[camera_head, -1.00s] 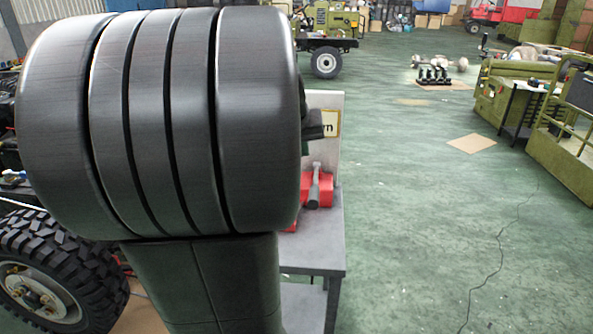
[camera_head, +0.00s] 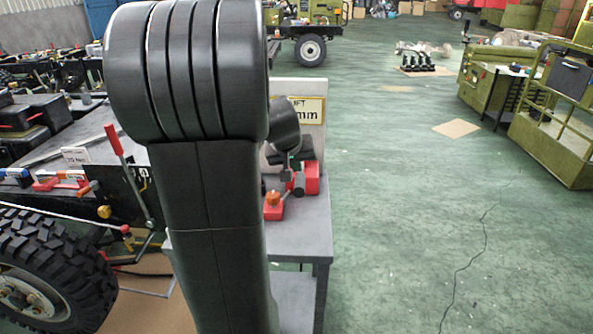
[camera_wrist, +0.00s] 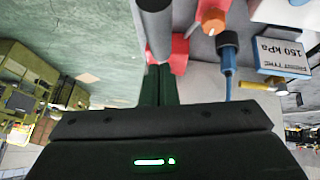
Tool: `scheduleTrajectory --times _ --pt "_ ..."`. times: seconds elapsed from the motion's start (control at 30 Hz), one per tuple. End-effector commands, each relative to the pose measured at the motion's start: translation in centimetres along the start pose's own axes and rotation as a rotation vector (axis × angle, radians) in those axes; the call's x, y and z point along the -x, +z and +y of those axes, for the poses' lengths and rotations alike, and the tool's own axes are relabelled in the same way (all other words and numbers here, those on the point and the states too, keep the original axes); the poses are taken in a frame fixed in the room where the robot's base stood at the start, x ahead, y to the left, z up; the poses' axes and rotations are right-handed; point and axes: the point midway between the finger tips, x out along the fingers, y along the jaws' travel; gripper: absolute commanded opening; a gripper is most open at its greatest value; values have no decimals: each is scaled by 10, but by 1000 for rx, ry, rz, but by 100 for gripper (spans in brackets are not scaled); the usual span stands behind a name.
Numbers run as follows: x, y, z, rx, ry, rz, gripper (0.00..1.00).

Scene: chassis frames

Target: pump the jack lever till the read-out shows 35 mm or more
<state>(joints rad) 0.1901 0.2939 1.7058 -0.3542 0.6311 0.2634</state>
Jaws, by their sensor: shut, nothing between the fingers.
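The red jack (camera_head: 311,178) sits on the grey table, partly covered by my arm in the head view. Its read-out board (camera_head: 313,110) shows only "mm" and part of a heading; the number is hidden behind my arm. In the wrist view, my gripper (camera_wrist: 160,72) has its dark green fingers together, empty. The fingertips are close to the grey lever (camera_wrist: 157,28), which rises in front of the red jack body (camera_wrist: 179,52). I cannot tell whether they touch the lever.
A red block with an orange knob (camera_head: 272,200) sits on the grey table (camera_head: 297,232), left of the jack. A small "150 kPa" sign (camera_wrist: 285,55) shows in the wrist view. A truck chassis with a big tyre (camera_head: 50,270) stands at left.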

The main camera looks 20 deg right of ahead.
Motion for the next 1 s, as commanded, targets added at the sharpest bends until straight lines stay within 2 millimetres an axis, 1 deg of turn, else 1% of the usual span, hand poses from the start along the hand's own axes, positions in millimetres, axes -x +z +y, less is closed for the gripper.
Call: scheduleTrajectory --times 0.03,0.2,0.63,1.0 --pt "-4 5 0 0 0 -1 0" --pt "-11 12 0 1 0 0 0" --pt "-14 14 -1 0 0 4 0" --pt "-30 30 -5 -9 10 67 0"
